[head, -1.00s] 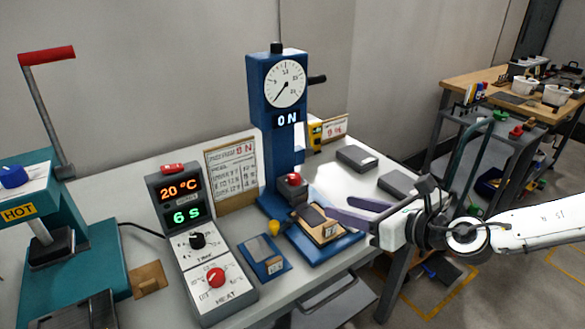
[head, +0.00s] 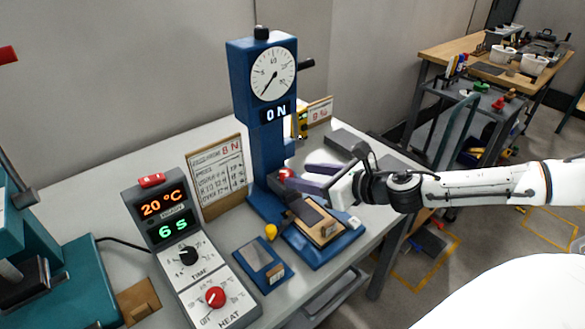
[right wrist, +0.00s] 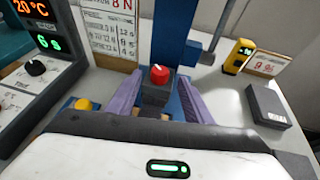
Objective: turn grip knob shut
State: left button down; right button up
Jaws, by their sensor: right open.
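The red grip knob (head: 286,174) sits on a dark clamp block at the foot of the blue test stand (head: 263,130). It also shows in the right wrist view (right wrist: 160,73), with a white mark on its top. My right gripper (head: 299,175) is open and points left toward the knob. In the right wrist view its two purple fingers (right wrist: 160,84) stand apart, one on each side of the knob and block. I cannot tell whether either finger touches them. The stand's display reads 0 N. My left gripper is out of view.
A control box (head: 188,255) with 20 °C and 6 s displays stands left of the stand. A sample plate (head: 318,222) lies on the blue base. A small blue pad (head: 262,264), a yellow knob (head: 271,231) and a text board (head: 218,178) are nearby. A grey block (head: 345,142) lies behind.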

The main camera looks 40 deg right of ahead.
aim_at(289, 173)
jog(key=shift+p+x, duration=0.6)
jog(key=shift+x, duration=1.8)
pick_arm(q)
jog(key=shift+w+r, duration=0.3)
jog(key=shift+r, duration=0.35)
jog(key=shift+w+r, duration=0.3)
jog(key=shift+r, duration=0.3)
pick_arm(e)
jog(key=c, duration=1.1)
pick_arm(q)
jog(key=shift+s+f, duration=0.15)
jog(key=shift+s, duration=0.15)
